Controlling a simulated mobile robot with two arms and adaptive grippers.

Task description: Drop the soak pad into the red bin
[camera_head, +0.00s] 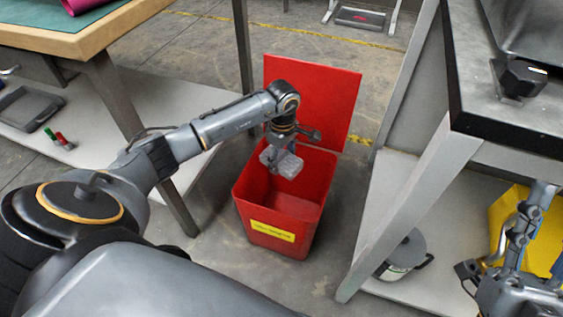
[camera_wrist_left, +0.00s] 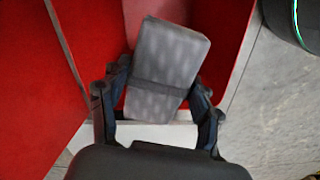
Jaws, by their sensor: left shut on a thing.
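The red bin (camera_head: 303,201) stands on the floor between two benches, its lid (camera_head: 322,105) raised at the back and a yellow label on its front. My left gripper (camera_head: 283,163) is above the bin's open mouth, shut on the soak pad (camera_head: 289,166), a grey block. In the left wrist view the soak pad (camera_wrist_left: 166,64) has a dark band around it and sits tilted between the fingers (camera_wrist_left: 158,98), with the red bin (camera_wrist_left: 230,25) around and beneath. My right gripper (camera_head: 492,285) is at the lower right; its fingers are too unclear to judge.
A wooden-edged bench (camera_head: 85,45) with a lower shelf is at left. A dark-topped bench (camera_head: 475,110) with a shelf is at right, close to the bin. A silver pot (camera_head: 402,257) and a yellow container (camera_head: 512,215) are at the right. Open floor lies behind the bin.

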